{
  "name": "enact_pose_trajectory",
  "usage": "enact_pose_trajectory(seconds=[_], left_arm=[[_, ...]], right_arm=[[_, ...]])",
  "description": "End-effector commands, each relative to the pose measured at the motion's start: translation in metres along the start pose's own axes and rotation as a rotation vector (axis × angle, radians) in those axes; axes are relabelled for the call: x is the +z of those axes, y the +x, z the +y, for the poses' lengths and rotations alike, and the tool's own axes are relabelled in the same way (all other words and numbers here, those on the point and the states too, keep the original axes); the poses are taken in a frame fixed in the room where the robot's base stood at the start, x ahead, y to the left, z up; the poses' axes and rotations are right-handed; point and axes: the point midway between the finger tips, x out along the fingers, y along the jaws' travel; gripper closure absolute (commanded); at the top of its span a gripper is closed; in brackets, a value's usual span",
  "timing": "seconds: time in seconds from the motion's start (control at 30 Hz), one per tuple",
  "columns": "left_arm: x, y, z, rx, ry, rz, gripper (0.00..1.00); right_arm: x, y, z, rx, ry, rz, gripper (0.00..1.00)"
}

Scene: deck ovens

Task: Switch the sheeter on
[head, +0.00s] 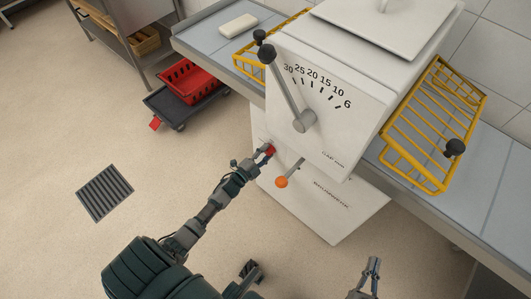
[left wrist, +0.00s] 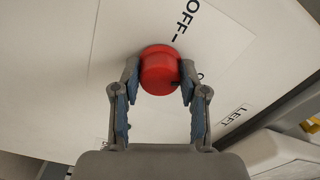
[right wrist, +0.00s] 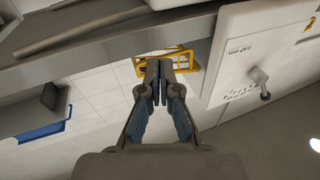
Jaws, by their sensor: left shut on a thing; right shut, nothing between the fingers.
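The sheeter (head: 330,100) is a white machine with a gap scale and a grey lever with a black knob. My left gripper (head: 266,152) is at its front panel. In the left wrist view, that gripper (left wrist: 160,84) is shut on a round red knob (left wrist: 159,68), beside a label reading OFF. Part of the label is hidden behind the knob and fingers. A short lever with an orange ball (head: 281,182) stands to the right of the left gripper in the head view. My right gripper (head: 373,265) is shut and empty, below and apart from the sheeter; its fingertips meet in the right wrist view (right wrist: 159,68).
Yellow wire guards (head: 425,125) flank the sheeter above its grey-blue belt tables (head: 500,185). A pale dough block (head: 238,25) lies on the left table. A red crate (head: 188,83) sits on a dark dolly. The floor around the drain grate (head: 105,192) is clear.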

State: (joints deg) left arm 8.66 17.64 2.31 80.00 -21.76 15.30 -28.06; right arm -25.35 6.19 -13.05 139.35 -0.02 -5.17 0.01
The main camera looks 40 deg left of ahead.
Motion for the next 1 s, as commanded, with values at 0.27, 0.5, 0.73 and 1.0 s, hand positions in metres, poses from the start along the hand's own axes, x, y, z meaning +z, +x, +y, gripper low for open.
enact_pose_trajectory(seconds=[0.27, 0.5, 0.73, 1.0], left_arm=[[0.000, -0.001, 0.004, 0.005, 0.218, 0.000, 0.92], [-0.001, -0.001, 0.005, 0.008, 0.347, 0.001, 0.92], [-0.001, -0.001, 0.006, 0.009, 0.405, 0.001, 0.92], [-0.001, -0.001, 0.007, 0.010, 0.419, 0.002, 0.92]], right_arm=[[-0.004, 0.001, 0.000, 0.000, 0.002, 0.041, 1.00], [-0.011, 0.001, -0.002, -0.004, 0.006, 0.086, 1.00], [-0.014, 0.000, -0.004, -0.007, 0.010, 0.109, 1.00], [-0.014, 0.000, -0.004, -0.007, 0.010, 0.113, 1.00]])
